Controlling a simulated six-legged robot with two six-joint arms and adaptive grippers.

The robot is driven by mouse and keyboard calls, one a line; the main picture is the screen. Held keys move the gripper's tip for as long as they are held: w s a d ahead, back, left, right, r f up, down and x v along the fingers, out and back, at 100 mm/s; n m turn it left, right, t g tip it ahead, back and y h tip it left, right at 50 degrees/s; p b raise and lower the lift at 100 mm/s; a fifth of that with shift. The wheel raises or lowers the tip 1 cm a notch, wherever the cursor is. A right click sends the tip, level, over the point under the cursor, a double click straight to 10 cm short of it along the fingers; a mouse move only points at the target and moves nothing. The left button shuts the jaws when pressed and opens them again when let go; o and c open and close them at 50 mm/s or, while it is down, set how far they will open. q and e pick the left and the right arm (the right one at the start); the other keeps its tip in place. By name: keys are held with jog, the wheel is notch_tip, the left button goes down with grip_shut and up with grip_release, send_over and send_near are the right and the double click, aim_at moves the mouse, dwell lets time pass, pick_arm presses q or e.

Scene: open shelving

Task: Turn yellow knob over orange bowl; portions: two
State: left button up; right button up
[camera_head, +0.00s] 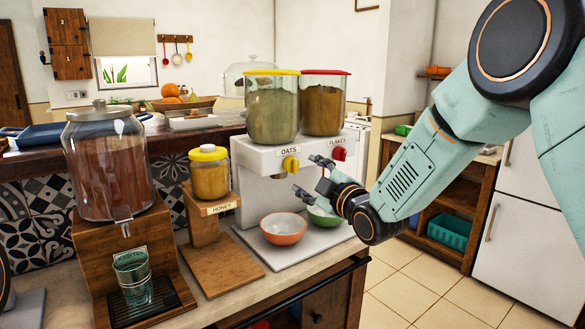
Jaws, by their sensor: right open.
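The white dispenser (254,160) carries two clear canisters, one yellow-lidded and one red-lidded. The yellow knob (291,164) is on its front, beside the OATS label. The red knob (339,153) sits to its right under the FLAKES label. The orange bowl (283,229) stands on the dispenser's base below the yellow knob. A green bowl (322,216) stands to its right, partly hidden by my gripper. My right gripper (309,177) is open and empty, in front of the dispenser, with its fingers toward the yellow knob. My left gripper is not in view.
A honey jar (209,175) on a wooden stand is left of the dispenser. Farther left a large drink jar (107,170) stands over a glass (133,277). The counter ends at the front right, with open floor (430,285) beyond.

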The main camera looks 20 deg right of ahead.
aim_at(295, 167)
jog(key=x, duration=0.6)
jog(key=shift+w+f, duration=0.15)
jog(key=shift+w, duration=0.25)
jog(key=shift+w+d, duration=0.3)
jog(key=shift+a, duration=0.1)
jog(key=shift+a, duration=0.1)
jog(key=c, duration=1.2)
